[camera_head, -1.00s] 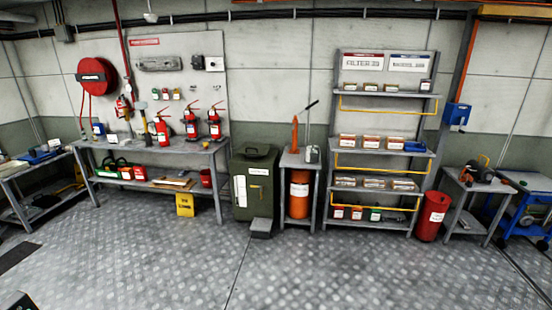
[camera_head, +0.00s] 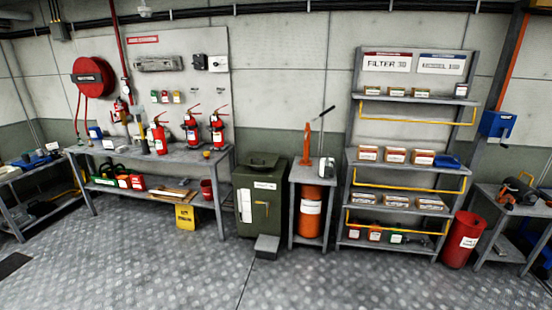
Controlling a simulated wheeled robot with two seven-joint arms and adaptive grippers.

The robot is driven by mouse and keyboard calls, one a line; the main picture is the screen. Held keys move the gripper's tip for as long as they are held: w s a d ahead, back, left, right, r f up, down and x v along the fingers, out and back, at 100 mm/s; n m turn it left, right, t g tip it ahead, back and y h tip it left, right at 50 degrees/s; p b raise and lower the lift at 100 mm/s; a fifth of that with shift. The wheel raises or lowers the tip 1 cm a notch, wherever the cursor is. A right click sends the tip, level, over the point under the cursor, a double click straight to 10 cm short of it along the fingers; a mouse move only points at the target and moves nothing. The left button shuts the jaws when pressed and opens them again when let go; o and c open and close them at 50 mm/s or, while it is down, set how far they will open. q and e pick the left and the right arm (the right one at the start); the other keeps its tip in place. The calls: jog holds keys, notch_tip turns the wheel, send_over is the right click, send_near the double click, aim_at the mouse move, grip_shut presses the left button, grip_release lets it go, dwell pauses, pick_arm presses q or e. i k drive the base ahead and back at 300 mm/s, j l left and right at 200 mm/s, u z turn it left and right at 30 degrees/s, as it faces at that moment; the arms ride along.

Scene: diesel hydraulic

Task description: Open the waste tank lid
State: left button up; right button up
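A dark green bin-like tank (camera_head: 259,203) with white labels on its front stands against the wall, left of the centre of the view; it looks like the waste tank. Its lid (camera_head: 262,161) lies shut on top, with a dark handle. A grey pedal or step block (camera_head: 267,245) sits on the floor at its front. Neither of my grippers shows in the view, so their state cannot be seen.
A workbench (camera_head: 150,168) with red extinguishers stands left of the tank. A small table (camera_head: 312,172) with an orange cylinder beneath it and a shelf rack (camera_head: 405,156) stand to its right. A yellow sign (camera_head: 187,217) stands on the floor by the bench. The floor in front (camera_head: 200,275) is clear.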

aim_at(261, 156)
jog(key=i+u, duration=0.1)
jog(key=i, duration=1.5)
jog(key=i+j+z, duration=0.2)
jog(key=i, duration=0.25)
jog(key=i+j+z, duration=0.2)
jog(key=i+j, duration=0.2)
jog(key=i+j+z, duration=0.3)
jog(key=j, duration=0.3)
jog(key=i+j+z, duration=0.1)
jog(key=j, duration=0.25)
jog(key=i+j+z, duration=0.15)
jog(key=i+j, duration=0.1)
jog(key=j, duration=0.1)
